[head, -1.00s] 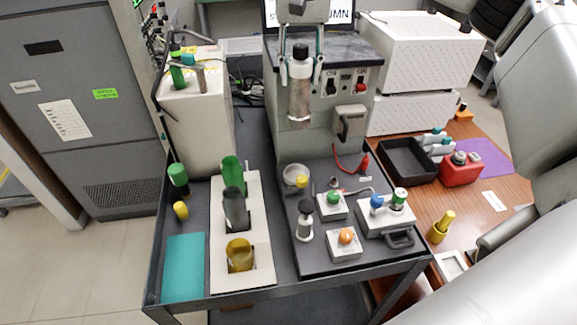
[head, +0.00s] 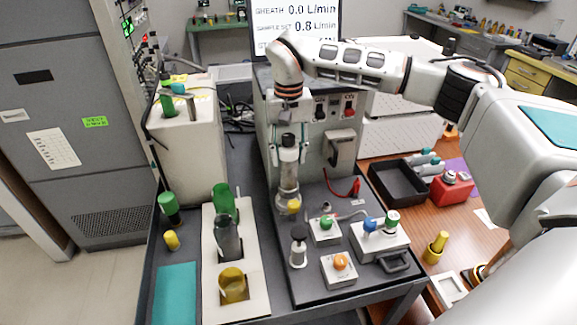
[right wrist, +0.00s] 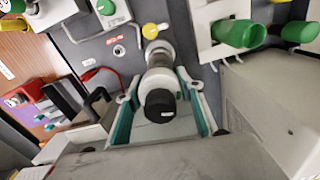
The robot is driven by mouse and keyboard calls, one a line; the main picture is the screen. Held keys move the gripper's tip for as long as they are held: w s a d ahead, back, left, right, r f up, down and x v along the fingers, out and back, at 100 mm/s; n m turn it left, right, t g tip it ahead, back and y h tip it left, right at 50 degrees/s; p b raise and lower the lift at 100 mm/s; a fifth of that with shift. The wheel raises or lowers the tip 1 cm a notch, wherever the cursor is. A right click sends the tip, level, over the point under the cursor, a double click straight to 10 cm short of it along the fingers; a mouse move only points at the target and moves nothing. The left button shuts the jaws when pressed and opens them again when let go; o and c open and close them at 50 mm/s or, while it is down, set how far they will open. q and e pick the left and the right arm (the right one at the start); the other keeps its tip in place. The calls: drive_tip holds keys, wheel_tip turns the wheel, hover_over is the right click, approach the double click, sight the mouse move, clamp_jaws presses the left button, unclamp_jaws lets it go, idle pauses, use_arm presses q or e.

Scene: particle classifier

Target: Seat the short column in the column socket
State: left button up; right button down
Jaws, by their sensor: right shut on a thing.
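In the right wrist view the black cap of the short column (right wrist: 160,104) faces me between the fingers of my right gripper (right wrist: 160,122). The socket is mostly hidden behind the column there. My left gripper is not in view.
A white rack (head: 250,300) with green, dark and yellow vessels stands left of the socket. Boxes with green (head: 325,229), orange (head: 340,268) and blue (head: 372,240) knobs stand to the right. The instrument housing (head: 300,130) rises close behind the column.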

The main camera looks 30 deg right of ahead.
sight(289, 136)
drive_tip(key=shift+f, duration=2.1)
drive_tip(key=c, duration=1.3)
unclamp_jaws()
drive_tip(key=shift+f, duration=0.1)
wheel_tip(289, 136, up, 12)
drive_tip(key=shift+r, duration=0.15)
